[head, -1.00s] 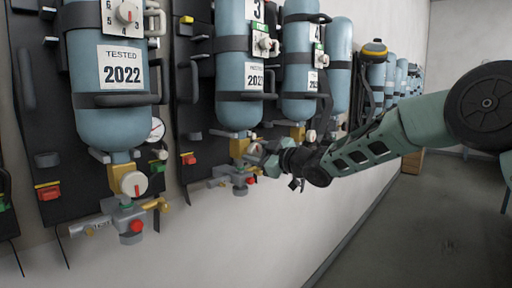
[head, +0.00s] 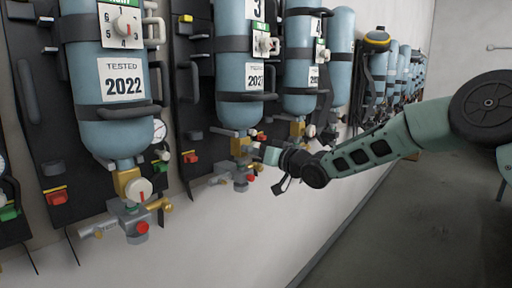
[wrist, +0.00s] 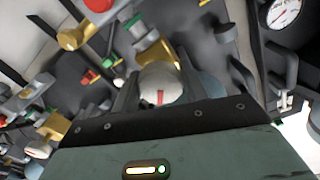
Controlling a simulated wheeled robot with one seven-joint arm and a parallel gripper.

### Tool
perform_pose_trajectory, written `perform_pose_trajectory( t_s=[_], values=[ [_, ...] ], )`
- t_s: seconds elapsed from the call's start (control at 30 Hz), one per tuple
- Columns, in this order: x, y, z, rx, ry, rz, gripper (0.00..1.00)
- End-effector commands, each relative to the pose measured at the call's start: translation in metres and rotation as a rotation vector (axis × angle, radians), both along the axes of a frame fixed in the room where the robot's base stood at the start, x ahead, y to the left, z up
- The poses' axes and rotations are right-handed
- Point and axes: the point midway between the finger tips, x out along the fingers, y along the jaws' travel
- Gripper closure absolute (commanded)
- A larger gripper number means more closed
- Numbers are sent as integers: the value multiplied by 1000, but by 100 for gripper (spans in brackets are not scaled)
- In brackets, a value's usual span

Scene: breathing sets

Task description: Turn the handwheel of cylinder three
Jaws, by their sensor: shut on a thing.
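Cylinder three (head: 240,110) is a blue cylinder with a "3" on its top tag, hung on a dark backplate on the wall. Its brass valve (head: 239,146) sits below the cylinder's lower end. The handwheel (wrist: 160,86) is a pale round knob with a red mark, seen between my fingers in the wrist view. My gripper (head: 262,154) reaches in from the right and is shut on this handwheel. In the head view the gripper mostly hides the handwheel.
A nearer cylinder (head: 110,125) on the left has its own white handwheel (head: 139,189) with a red mark. Another cylinder (head: 300,104) hangs just right of cylinder three. A gauge (wrist: 283,12) shows in the wrist view. The floor (head: 420,220) at right is clear.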

Motion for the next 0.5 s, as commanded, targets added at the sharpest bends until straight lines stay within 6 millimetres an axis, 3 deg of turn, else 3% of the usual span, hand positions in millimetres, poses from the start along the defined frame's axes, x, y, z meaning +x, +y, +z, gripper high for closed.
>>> perform_pose_trajectory(
  t_s=[0.5],
  values=[
    [0,-1,-1,302,393,1,79]
  ],
)
